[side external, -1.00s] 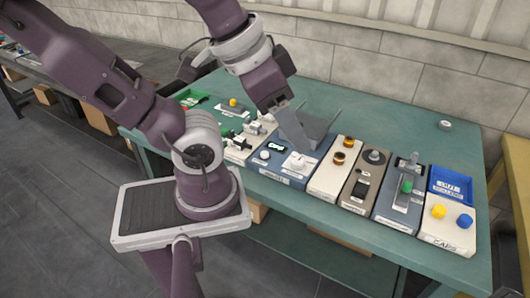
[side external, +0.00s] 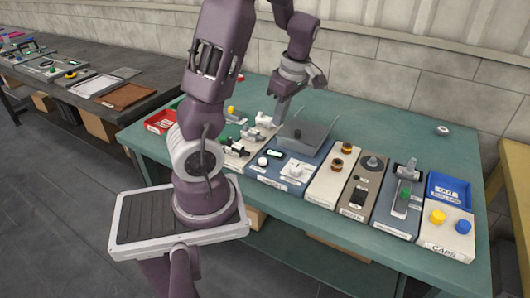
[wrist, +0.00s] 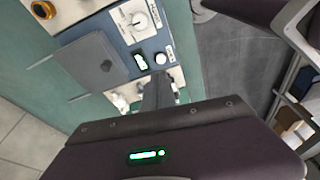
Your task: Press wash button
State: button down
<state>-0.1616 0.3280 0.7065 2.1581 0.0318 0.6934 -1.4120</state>
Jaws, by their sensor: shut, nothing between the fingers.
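A blue panel (side external: 282,180) on the table bears a round white button (side external: 262,161), a small lit display (side external: 274,154) and a white dial (side external: 296,170). The button's label is too small to read, so I cannot confirm that it is the wash button. In the wrist view, the white button (wrist: 160,58) sits just past my fingertips, beside the green-lit display (wrist: 141,62). My gripper (side external: 277,120) is shut and empty, pointing down behind the button, near the left side of a grey lid (side external: 304,132). It appears apart from the button.
To the left are white toggles (side external: 249,134) and a red tray (side external: 160,122).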

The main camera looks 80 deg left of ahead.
jog(key=shift+s+a+f+n+g, duration=0.25)
jog(key=shift+a+n, duration=0.1)
jog(key=shift+a, duration=0.15)
jog(key=shift+s+a+f+n+g, duration=0.15)
jog(key=shift+s+a+f+n, duration=0.15)
jog(key=shift+a, duration=0.2)
send_near(262, 159)
jog(key=x, duration=0.5)
jog(key=shift+s+f, duration=0.2)
jog(key=shift+f, duration=0.55)
